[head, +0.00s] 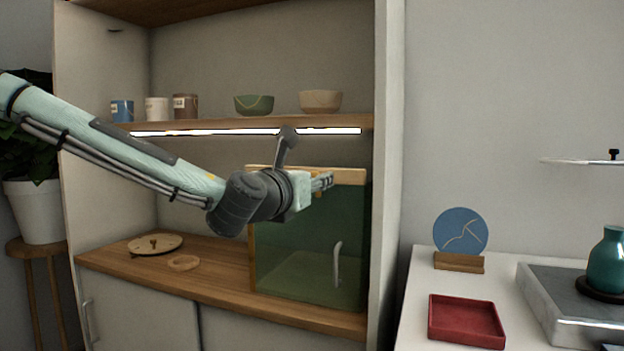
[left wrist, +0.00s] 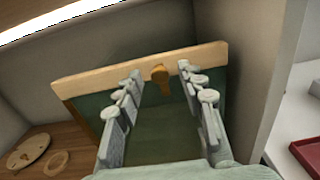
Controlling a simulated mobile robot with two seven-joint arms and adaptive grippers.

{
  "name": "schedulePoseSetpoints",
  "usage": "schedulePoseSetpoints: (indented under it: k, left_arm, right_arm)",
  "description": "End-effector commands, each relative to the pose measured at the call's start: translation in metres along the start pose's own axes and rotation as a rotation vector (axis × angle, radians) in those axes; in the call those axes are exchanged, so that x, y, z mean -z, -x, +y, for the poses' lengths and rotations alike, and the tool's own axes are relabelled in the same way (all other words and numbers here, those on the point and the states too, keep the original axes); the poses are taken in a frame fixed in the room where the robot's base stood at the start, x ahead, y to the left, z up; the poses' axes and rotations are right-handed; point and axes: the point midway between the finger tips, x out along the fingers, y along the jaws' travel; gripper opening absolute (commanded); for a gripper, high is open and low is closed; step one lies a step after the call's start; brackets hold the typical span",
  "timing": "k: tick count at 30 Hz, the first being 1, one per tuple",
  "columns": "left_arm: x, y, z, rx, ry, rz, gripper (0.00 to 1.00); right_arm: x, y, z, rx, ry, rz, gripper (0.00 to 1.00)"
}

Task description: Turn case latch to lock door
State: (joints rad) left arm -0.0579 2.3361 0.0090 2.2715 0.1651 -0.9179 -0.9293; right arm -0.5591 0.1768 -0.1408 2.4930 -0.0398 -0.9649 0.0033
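The case (head: 308,262) stands on the wooden shelf, with a green see-through door, a pale wooden top rail and a light curved handle (head: 338,264). In the left wrist view the latch (left wrist: 160,75), a small brown-gold piece, sits on the wooden top rail (left wrist: 100,72). My left gripper (head: 328,182) is in front of the case's upper edge in the head view. In the left wrist view its fingers (left wrist: 165,88) are spread apart, with the latch showing between and beyond them. I cannot tell whether they touch it. My right gripper is not in view.
Cups and bowls (head: 254,104) stand on the lit upper shelf above my arm. A round wooden piece (head: 155,244) and a ring (head: 184,263) lie left of the case. The cabinet's side wall (head: 388,180) is close on the right. A red tray (head: 466,320) sits on the white table.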

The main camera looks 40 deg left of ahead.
Motion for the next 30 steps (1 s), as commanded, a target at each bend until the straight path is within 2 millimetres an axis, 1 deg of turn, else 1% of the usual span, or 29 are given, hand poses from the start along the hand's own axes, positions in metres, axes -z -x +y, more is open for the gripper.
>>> schedulePoseSetpoints:
  k: [9, 12, 17, 30]
  left_arm:
    - [-0.001, 0.052, -0.001, 0.003, 0.001, -0.002, 0.39]
    - [-0.001, 0.063, 0.0, 0.001, 0.0, -0.001, 0.39]
    - [0.001, 0.07, 0.0, 0.0, -0.001, 0.001, 0.39]
    - [0.001, 0.07, 0.0, 0.001, -0.001, 0.001, 0.39]
  right_arm:
    - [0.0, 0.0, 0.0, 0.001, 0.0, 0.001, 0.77]
    - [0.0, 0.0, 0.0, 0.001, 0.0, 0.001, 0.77]
    - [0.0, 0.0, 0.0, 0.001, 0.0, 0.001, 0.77]
    - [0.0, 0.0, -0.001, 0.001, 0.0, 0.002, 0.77]
